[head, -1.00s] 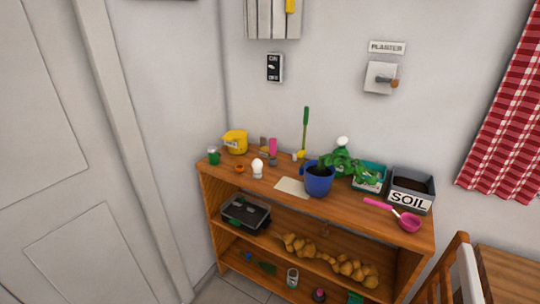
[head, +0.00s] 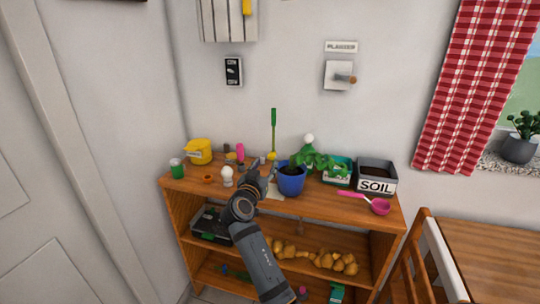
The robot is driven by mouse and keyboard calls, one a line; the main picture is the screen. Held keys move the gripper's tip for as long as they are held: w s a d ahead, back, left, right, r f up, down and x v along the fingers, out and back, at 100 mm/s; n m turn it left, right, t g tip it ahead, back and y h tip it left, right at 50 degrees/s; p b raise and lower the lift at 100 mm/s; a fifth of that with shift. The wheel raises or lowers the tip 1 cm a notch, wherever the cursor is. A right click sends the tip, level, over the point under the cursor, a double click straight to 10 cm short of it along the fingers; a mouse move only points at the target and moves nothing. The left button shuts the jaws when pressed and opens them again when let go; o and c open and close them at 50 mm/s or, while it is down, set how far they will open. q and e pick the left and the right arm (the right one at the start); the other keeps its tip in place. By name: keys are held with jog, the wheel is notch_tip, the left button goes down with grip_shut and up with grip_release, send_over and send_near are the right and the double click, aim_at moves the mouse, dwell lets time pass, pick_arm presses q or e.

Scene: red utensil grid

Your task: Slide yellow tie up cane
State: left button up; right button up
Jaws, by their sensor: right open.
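The cane (head: 274,130) is a thin upright stick with a thick green upper part, at the back of the wooden shelf top. The yellow tie (head: 272,156) is a small yellow spot low on the cane. My right gripper (head: 263,168) is over the shelf top, in front of the cane's foot and just below the tie in the picture. It is open, and I see nothing held in it. Whether it touches the cane is too small to tell. The cane's foot is partly hidden. My left gripper is out of view.
A blue pot (head: 291,181) with a leafy plant stands right beside my gripper. A white bulb-shaped thing (head: 227,177) and a yellow tub (head: 200,151) are to the left. A soil box (head: 376,177) and pink scoop (head: 380,207) are to the right. The wall is close behind.

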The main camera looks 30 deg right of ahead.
aim_at(270, 157)
jog(key=p+x, duration=0.1)
jog(key=x, duration=0.6)
jog(key=shift+w+d+f, duration=0.1)
jog(key=shift+w+d, duration=0.1)
jog(key=shift+d, duration=0.05)
jog(key=shift+c, duration=0.5)
grip_shut()
